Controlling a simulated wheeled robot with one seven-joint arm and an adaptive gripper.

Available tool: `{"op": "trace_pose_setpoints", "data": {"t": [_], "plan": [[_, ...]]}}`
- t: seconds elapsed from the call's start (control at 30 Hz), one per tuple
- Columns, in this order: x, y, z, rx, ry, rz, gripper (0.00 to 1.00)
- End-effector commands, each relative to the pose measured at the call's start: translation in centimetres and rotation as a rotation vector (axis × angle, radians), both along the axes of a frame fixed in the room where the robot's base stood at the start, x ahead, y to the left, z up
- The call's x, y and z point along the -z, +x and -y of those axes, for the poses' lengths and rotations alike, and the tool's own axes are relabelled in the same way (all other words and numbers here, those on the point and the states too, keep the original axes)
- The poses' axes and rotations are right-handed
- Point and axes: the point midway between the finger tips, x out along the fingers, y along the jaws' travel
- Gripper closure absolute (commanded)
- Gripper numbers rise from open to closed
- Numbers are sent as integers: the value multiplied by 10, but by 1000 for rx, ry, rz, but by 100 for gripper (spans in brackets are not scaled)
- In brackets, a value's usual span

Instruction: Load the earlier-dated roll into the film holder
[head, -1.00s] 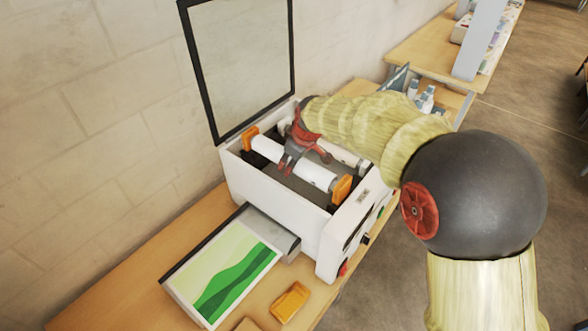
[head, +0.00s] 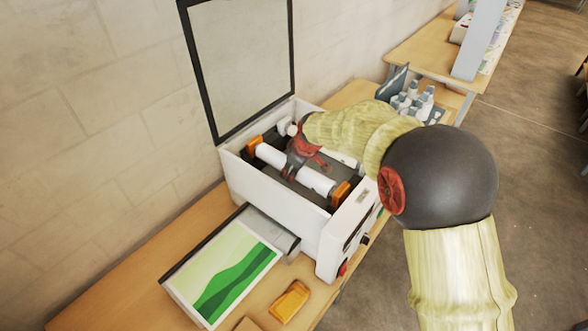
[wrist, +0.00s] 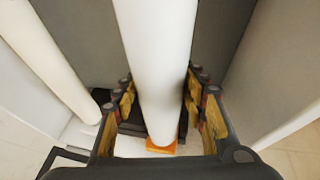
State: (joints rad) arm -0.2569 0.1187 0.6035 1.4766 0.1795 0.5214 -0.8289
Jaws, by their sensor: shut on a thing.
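The white film roll (head: 316,183) has orange end pieces (head: 340,193) and lies across the open laminator (head: 270,207). My gripper (head: 298,168) is shut around the roll's middle, reaching down into the machine. In the wrist view the roll (wrist: 158,60) runs between the two fingers (wrist: 160,110), with an orange end (wrist: 162,149) at the bottom. The roll sits low between the side walls; whether its ends rest fully in the holder is hidden. No date is readable on it.
A second white roller (wrist: 50,60) lies parallel inside the machine. The lid (head: 240,65) stands open. A green-patterned sheet (head: 225,280) lies in front, beside an orange piece (head: 290,301) on the table. Several bottles (head: 412,103) stand behind the machine.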

Motion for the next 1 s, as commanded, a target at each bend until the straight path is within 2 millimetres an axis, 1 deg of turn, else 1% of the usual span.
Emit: {"op": "trace_pose_setpoints", "data": {"t": [0.27,0.3,0.6,0.9,1.0], "plan": [[6,1,0,1,1,4,100],[9,0,0,0,-1,-1,57],[7,0,0,0,0,0,40],[7,0,0,0,0,0,39],[3,0,0,0,0,0,39]]}}
